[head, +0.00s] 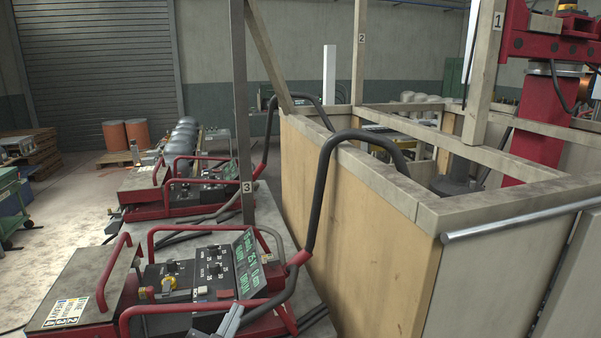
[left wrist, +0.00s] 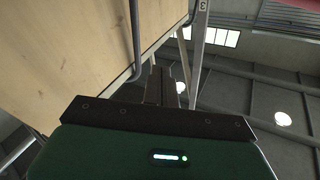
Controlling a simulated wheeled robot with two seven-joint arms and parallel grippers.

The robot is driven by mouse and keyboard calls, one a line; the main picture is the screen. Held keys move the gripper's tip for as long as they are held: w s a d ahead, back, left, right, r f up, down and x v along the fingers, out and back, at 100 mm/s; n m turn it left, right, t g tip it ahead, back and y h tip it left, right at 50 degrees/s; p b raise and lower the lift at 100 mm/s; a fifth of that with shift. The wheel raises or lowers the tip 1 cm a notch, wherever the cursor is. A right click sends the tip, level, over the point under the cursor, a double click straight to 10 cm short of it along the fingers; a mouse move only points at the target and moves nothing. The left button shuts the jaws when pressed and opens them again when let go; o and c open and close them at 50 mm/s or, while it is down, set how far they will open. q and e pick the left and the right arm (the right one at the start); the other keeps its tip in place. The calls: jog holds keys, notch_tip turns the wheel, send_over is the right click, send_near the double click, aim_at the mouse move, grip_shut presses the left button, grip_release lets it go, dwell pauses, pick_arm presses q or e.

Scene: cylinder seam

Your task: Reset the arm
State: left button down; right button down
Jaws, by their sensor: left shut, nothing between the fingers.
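My left gripper (head: 235,314) shows only in part at the bottom edge of the head view, as a grey piece in front of the near red-framed machine. In the left wrist view my left gripper (left wrist: 163,84) points away from the camera, its dark fingers together with nothing between them. The wooden wall panel is beside it at the upper left, and the roof is beyond. My right gripper is not in view.
The near red-framed machine (head: 205,270) has a panel with green lettering. A second such machine (head: 190,185) stands behind it. Thick dark hoses (head: 318,190) run over the wooden enclosure (head: 365,240). A metal rail (head: 520,220) crosses at right. Floor at left (head: 60,220) is clear.

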pick_arm(q)
jog(key=s+a+f+n+g+y, duration=0.2)
jog(key=s+a+f+g, duration=0.25)
jog(key=f, duration=0.45)
jog(key=s+a+f+n+g+y, duration=0.2)
jog(key=s+a+f+g+y, duration=0.15)
jog(key=s+f, duration=0.4)
jog(key=s+a+f+g, duration=0.2)
jog(key=s+f+g, duration=0.6)
jog(key=s, duration=0.6)
notch_tip(320, 180, down, 32)
jog(key=s+g, duration=0.1)
jog(key=s+a+f, duration=0.2)
jog(key=s+f, duration=0.7)
jog(key=f, duration=0.1)
jog(key=s+a+f+g, duration=0.1)
jog(key=s+f, duration=0.8)
jog(key=s, duration=0.1)
jog(key=shift+s+a+f+h, duration=0.3)
jog(key=shift+a+f+h, duration=0.05)
jog(key=shift+f, duration=0.05)
